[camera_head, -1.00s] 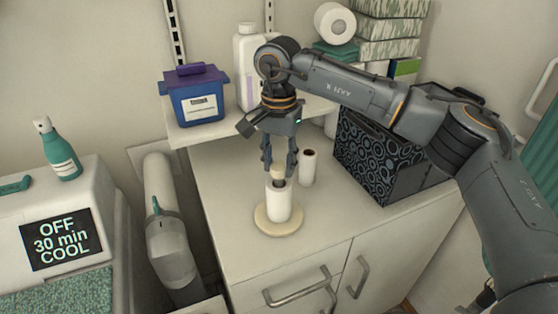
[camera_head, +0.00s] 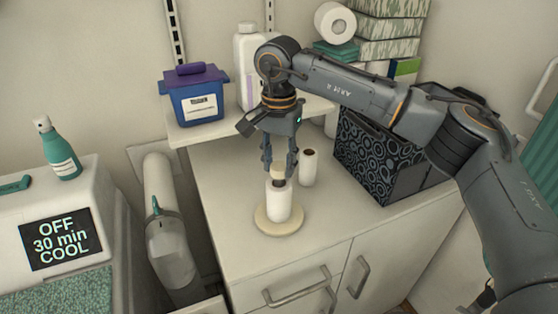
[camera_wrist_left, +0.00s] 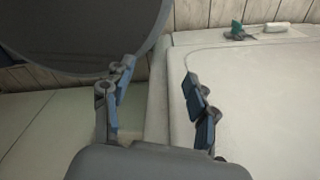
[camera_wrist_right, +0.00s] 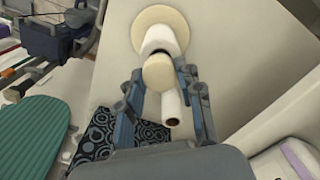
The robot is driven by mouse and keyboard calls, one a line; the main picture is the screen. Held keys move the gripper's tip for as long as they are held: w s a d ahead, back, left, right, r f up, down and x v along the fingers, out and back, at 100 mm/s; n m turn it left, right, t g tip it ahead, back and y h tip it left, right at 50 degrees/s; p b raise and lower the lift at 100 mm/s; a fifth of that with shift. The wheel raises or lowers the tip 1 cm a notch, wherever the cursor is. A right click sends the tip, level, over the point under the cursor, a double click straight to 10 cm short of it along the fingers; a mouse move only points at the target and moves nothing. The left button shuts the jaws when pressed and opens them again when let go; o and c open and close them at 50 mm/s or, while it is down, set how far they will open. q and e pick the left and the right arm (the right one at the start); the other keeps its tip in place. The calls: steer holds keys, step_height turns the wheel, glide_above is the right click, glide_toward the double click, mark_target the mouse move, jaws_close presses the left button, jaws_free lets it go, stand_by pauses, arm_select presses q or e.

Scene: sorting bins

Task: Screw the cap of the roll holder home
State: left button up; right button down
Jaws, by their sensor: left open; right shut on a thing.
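The roll holder has a round cream base (camera_head: 270,226) on the counter and carries an upright white paper roll (camera_head: 277,204). A pale cream cap (camera_head: 278,172) is at the top of the holder, above the roll. My right gripper (camera_head: 281,174) points down and is shut on the cap. The right wrist view shows the cap (camera_wrist_right: 157,73) between the fingers, with the roll (camera_wrist_right: 160,42) and base (camera_wrist_right: 152,14) behind it. My left gripper (camera_wrist_left: 158,78) is open and empty, away from the holder.
A second white roll (camera_head: 309,168) stands close behind and right of the holder. A black patterned box (camera_head: 372,160) stands further right. A shelf behind holds a blue bin (camera_head: 197,99) and a white bottle (camera_head: 247,66). The counter's front left is clear.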

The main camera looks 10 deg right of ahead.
steer(key=shift+f+b, duration=0.55)
steer(key=shift+f, duration=0.3)
stand_by(0.4)
steer(key=m, duration=0.4)
steer(key=shift+s+m+b, duration=0.1)
steer(key=shift+m+b, duration=0.2)
steer(key=shift+b, duration=0.1)
steer(key=shift+f, duration=0.1)
steer(key=m, duration=0.3)
steer(key=shift+f+b, duration=0.1)
steer(key=shift+b, duration=0.25)
steer(key=shift+m, duration=0.8)
